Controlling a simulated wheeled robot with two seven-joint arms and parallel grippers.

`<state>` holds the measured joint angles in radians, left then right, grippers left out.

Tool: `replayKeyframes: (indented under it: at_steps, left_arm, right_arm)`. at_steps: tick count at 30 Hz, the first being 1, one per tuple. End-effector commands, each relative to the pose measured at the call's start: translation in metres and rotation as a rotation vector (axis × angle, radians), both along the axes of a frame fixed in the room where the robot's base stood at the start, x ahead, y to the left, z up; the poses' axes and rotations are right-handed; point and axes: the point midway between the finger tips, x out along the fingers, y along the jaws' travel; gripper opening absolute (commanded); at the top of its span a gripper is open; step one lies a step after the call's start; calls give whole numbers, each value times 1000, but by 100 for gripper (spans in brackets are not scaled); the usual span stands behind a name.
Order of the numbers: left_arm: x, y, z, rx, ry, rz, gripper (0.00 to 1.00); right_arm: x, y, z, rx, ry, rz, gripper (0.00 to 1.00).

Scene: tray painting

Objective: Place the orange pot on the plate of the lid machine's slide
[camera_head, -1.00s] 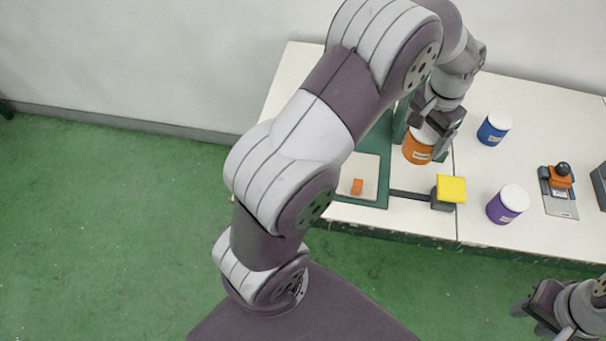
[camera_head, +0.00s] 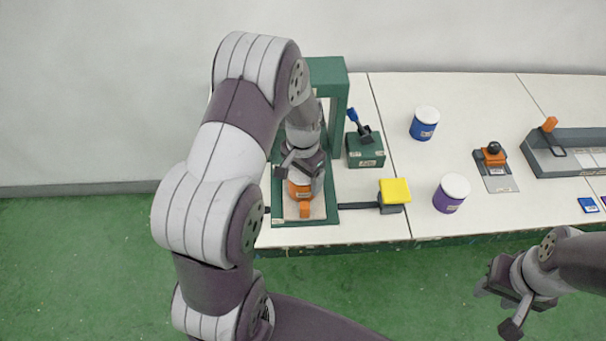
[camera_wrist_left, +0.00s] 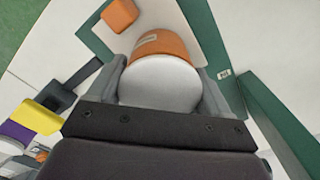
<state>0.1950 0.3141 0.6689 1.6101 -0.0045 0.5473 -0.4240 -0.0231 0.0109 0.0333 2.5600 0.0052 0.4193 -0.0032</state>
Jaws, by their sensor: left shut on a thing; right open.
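The orange pot (camera_head: 297,191), which has a white top (camera_wrist_left: 160,82), is between the fingers of my left gripper (camera_head: 303,177). The left wrist view also shows the orange pot (camera_wrist_left: 162,45) with a finger on each side. My left gripper is shut on it, above the pale plate (camera_head: 318,211) of the green lid machine's slide. I cannot tell whether the pot touches the plate. An orange block (camera_head: 305,210) at the plate's front shows beside the pot. My right gripper (camera_head: 497,308) is open and empty, in front of the table at the lower right.
The lid machine's green frame (camera_head: 328,76) stands behind the plate. A green box with a blue lever (camera_head: 364,150), a yellow pad (camera_head: 395,190), a blue pot (camera_head: 424,124) and a purple pot (camera_head: 449,196) stand to the right. An orange-and-black device (camera_head: 494,157) is further right.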

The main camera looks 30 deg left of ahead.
Motion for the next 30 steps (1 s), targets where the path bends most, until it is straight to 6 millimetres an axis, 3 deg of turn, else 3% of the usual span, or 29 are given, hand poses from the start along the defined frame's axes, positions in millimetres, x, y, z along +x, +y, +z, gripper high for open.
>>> replayKeyframes:
  at_steps: [6, 7, 9, 18, 30]
  left_arm:
    - [0, 0, -3, 0, -1, 0, 33]
    - [0, 0, -3, 0, 0, 0, 82]
    - [0, 0, -3, 0, 0, 0, 100]
    - [1, 0, 7, 0, -3, 0, 100]
    - [1, 0, 102, 1, -2, 0, 100]
  right_arm:
    - [0, 0, -2, 0, 0, 0, 43]
    - [0, 0, -2, 0, 0, 0, 43]
    - [0, 0, -1, 0, 0, 0, 43]
    - [0, 0, 0, 0, 0, 0, 43]
    - [0, 0, 1, 0, 0, 0, 43]
